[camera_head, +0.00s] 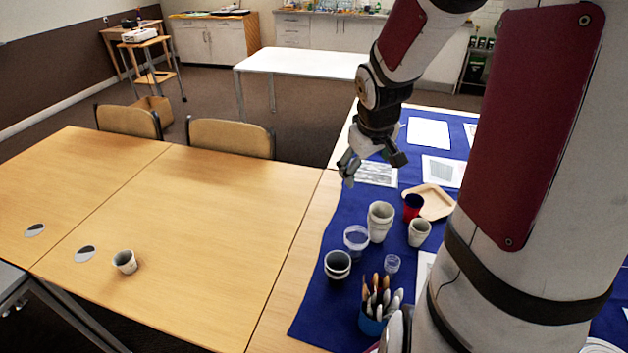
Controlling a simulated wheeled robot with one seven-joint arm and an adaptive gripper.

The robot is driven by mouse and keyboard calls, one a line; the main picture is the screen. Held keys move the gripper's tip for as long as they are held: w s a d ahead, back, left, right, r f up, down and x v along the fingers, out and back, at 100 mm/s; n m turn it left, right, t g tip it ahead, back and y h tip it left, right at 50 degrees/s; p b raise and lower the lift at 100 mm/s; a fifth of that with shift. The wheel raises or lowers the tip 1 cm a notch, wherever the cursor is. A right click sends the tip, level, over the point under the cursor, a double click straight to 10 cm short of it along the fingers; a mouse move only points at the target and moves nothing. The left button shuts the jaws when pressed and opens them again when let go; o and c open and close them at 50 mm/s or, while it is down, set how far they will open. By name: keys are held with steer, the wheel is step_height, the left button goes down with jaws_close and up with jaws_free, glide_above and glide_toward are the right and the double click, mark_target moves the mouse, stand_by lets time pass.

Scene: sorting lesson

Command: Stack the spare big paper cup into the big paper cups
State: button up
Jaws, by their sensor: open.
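A single pale paper cup (124,263) stands alone on the wooden table, well to the left. The tall pale paper cups (380,224) form a stack on the blue cloth. A shorter pale paper cup or stack (419,234) stands to their right; whether it is more than one cup I cannot tell. My gripper (373,164) is open and empty, in the air above the blue cloth, behind the tall stack in the picture. It is far from the lone cup.
The wooden table (205,225) is mostly clear.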

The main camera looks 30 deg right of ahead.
steer(key=s+a+r+t+y, duration=0.1)
steer(key=s+a+r, duration=0.6)
steer(key=a, duration=0.4)
steer(key=s+a+r+t+y, duration=0.1)
steer(key=s+a+r, duration=0.5)
steer(key=a, duration=0.6)
steer(key=shift+s+r+n+y, duration=0.3)
steer(key=shift+s+r+y, duration=0.15)
steer(key=shift+r, duration=0.35)
steer(key=shift+d, duration=0.1)
